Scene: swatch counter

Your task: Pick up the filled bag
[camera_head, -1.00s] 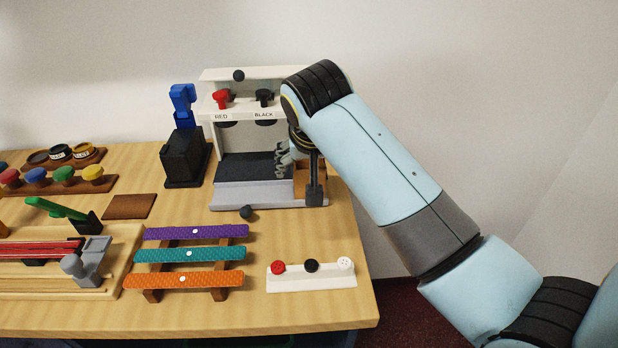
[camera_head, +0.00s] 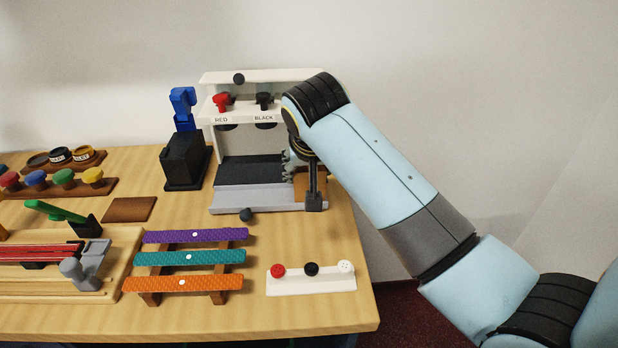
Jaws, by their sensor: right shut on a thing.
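A tan-brown shape, which looks like the filled bag (camera_head: 302,186), stands at the right end of the white dispenser's base. It is partly hidden behind a dark upright part with a grey foot. My right gripper (camera_head: 289,164) is at the dispenser's right side, just above and left of the bag, with its grey fingers partly hidden by my wrist. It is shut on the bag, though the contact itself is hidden. My left gripper is not in view.
The white dispenser (camera_head: 208,148) has red and black knobs above its bay. Purple, teal and orange strips (camera_head: 190,257) lie on a rack, beside a white button holder (camera_head: 312,284). A black box (camera_head: 185,160) stands left of the dispenser.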

